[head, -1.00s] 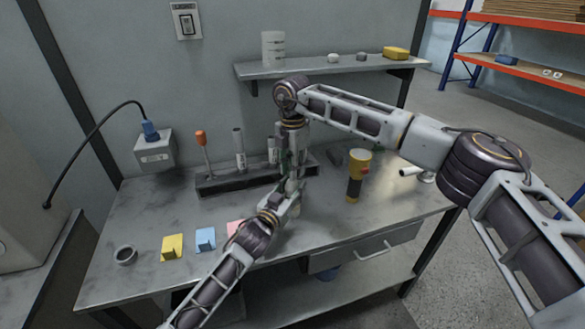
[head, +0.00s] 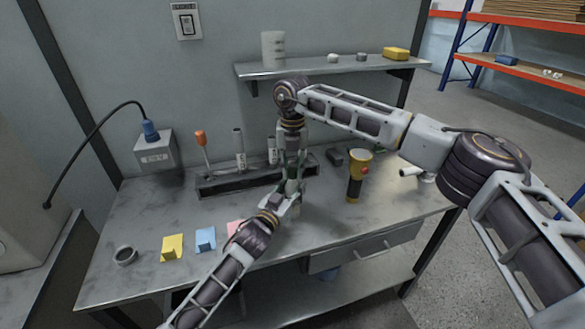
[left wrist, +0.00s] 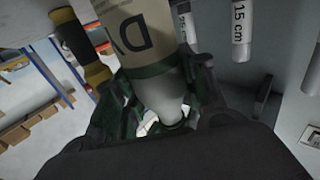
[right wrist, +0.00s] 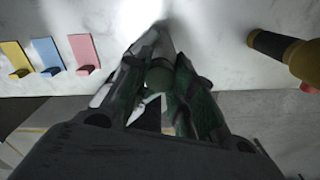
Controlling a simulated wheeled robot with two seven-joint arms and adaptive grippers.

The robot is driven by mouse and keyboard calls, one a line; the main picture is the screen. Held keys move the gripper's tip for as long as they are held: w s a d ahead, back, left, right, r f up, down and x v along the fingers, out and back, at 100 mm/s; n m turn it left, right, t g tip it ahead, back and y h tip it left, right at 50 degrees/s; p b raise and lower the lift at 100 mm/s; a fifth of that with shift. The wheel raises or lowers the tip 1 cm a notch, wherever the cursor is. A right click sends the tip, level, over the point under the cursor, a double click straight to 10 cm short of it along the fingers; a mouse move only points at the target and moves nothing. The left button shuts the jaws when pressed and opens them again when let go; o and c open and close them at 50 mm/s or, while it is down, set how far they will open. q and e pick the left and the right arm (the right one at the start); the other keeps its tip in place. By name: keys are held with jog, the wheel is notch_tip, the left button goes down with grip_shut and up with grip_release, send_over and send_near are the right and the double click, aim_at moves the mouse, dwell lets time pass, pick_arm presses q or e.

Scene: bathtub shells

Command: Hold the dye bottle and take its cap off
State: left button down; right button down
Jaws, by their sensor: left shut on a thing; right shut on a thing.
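The dye bottle (left wrist: 140,35), pale with a dark band and large letters on its label, shows in the left wrist view. My left gripper (head: 282,204) is shut on it, with green finger parts on both sides. My right gripper (head: 292,178) comes down from above, just over the left one. In the right wrist view its fingers close around a small dark rounded piece (right wrist: 160,78), which appears to be the cap. The fingers cover most of it, so I cannot tell whether it is apart from the bottle. In the head view the grippers largely hide the bottle.
A rack (head: 225,184) with a screwdriver and labelled tubes stands behind the grippers. A yellow and black flashlight (head: 355,180) stands to the right. Yellow, blue (head: 205,238) and pink pieces and a grey ring (head: 125,255) lie front left. A shelf (head: 320,66) hangs above.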

jog(key=n, duration=0.4)
jog(key=shift+n, duration=0.4)
jog(key=n, duration=0.4)
jog(key=shift+r+n, duration=0.1)
jog(key=shift+n, duration=0.3)
jog(key=n, duration=0.4)
jog(key=shift+n, duration=0.3)
jog(key=n, duration=0.3)
jog(key=shift+n, duration=0.4)
jog(key=n, duration=0.4)
jog(key=shift+n, duration=0.4)
jog(key=n, duration=0.7)
jog(key=shift+n, duration=2.7)
jog(key=shift+r, duration=1.2)
